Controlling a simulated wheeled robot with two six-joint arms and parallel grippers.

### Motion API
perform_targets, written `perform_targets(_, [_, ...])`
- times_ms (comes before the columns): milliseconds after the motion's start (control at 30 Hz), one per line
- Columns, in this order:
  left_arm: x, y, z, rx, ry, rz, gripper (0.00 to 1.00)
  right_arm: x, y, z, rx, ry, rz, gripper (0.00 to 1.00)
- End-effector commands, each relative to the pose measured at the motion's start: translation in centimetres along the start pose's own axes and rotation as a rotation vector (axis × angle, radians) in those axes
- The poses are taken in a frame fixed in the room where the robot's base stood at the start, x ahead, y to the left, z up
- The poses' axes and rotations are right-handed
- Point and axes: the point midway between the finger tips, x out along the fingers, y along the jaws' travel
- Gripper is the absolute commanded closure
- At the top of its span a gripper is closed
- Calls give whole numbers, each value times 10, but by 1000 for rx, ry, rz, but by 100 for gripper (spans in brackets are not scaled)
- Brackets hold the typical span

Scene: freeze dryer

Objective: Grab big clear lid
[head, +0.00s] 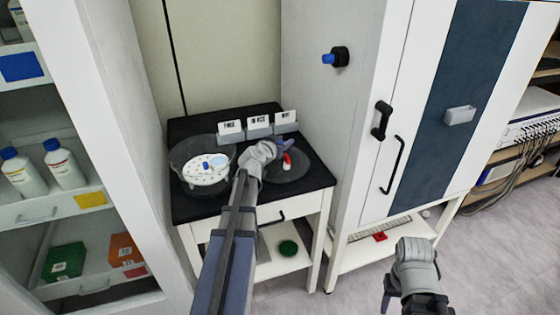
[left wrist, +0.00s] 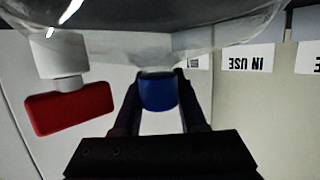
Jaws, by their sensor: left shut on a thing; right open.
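The big clear lid (head: 297,174) is at the right of the black-topped table in the head view, partly behind my left arm. Its clear surface (left wrist: 130,28) fills the top of the left wrist view. My left gripper (head: 284,147) is shut on the lid's blue knob (left wrist: 158,91), with one finger on each side. A red valve handle (left wrist: 70,109) on a white stem is beside the knob; it also shows in the head view (head: 287,158). I cannot tell whether the lid touches the table. My right gripper (head: 386,294) is open and empty at the lower right.
A clear round bowl (head: 174,157) with a white disc (head: 200,177) stands at the table's left. Several label cards (head: 258,123) line the table's back. A white cabinet (head: 335,100) with a blue knob (head: 329,58) stands at right; shelves with bottles (head: 24,173) stand at left.

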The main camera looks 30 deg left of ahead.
Motion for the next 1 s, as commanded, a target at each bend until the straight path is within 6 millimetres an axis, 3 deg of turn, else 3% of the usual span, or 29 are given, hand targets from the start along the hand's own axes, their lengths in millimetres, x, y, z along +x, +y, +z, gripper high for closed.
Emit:
perform_targets(133, [0, 0, 0, 0, 0, 0, 100, 0, 0, 0, 0, 0, 0, 50])
perform_targets(1000, [0, 0, 0, 0, 0, 1, 100, 0, 0, 0, 0, 0, 0, 50])
